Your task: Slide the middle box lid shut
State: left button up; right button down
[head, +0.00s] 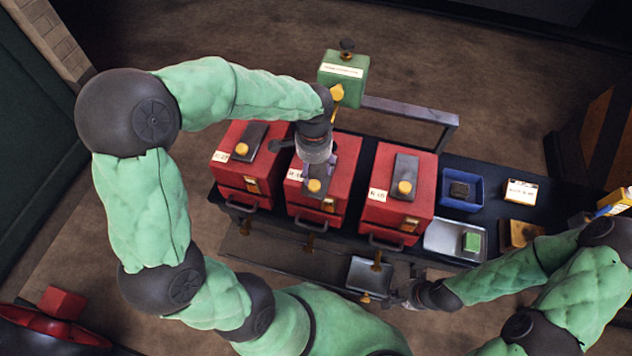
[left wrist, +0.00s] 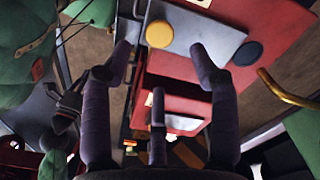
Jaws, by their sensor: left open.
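The middle red box (head: 335,202) stands between two similar red boxes. Its dark grey lid (head: 318,195) carries a yellow knob (head: 314,186). My left gripper (head: 314,170) is over this lid, just behind the knob, and hides part of the top. In the left wrist view my left gripper (left wrist: 162,62) has its fingers spread with nothing between them. A grey plate (left wrist: 200,38) with a yellow knob (left wrist: 159,34) and a dark disc (left wrist: 247,53) lies beyond the fingertips. My right gripper (head: 402,294) is low by a metal tray; its fingers are too small to read.
The left red box (head: 230,180) and right red box (head: 423,190) flank the middle one. A green box (head: 345,70) with a brass funnel-like part and a grey rail (head: 410,109) stand behind. A blue bin (head: 477,202) and metal trays are to the right.

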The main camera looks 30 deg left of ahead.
aim_at(314, 185)
pick_arm(q)
notch_tip(314, 185, down, 7)
jog(key=shift+f+b, duration=0.15)
jog(key=shift+b, duration=0.8)
